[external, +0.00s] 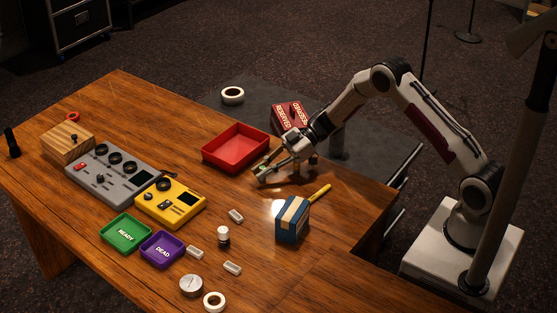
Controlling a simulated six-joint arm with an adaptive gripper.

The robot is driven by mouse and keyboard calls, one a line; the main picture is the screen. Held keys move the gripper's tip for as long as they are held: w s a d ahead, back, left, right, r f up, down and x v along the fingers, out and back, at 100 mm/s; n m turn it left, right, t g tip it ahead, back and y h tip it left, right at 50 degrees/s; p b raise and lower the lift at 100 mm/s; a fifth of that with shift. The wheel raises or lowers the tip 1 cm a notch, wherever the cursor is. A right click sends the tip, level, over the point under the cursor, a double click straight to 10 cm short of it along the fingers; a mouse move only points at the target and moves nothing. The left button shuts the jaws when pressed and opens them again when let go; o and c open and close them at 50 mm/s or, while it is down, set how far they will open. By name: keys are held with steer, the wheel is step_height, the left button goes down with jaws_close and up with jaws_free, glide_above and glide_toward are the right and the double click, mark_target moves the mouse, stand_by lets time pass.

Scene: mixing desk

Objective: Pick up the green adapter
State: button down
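My gripper (263,172) is low over the wooden desk, just right of the red tray's front corner, with its fingers pointing left. A small green piece, which looks like the green adapter (262,168), shows at the fingertips. The fingers lie on either side of it and partly hide it. At this size I cannot tell whether they press on it or stand apart from it, or whether it touches the desk.
The red tray (236,148) stands beside my gripper. A blue box (292,220) and a yellow-handled tool (320,192) are in front. Green (125,233) and purple (162,250) trays, a grey mixer (108,174) and a yellow device (171,204) stand left. White pieces (236,216) lie between.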

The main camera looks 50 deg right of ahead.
mark_target(262, 168)
steer(key=shift+r, duration=0.1)
stand_by(0.3)
steer(key=shift+r, duration=4.95)
steer(key=shift+a, duration=0.1)
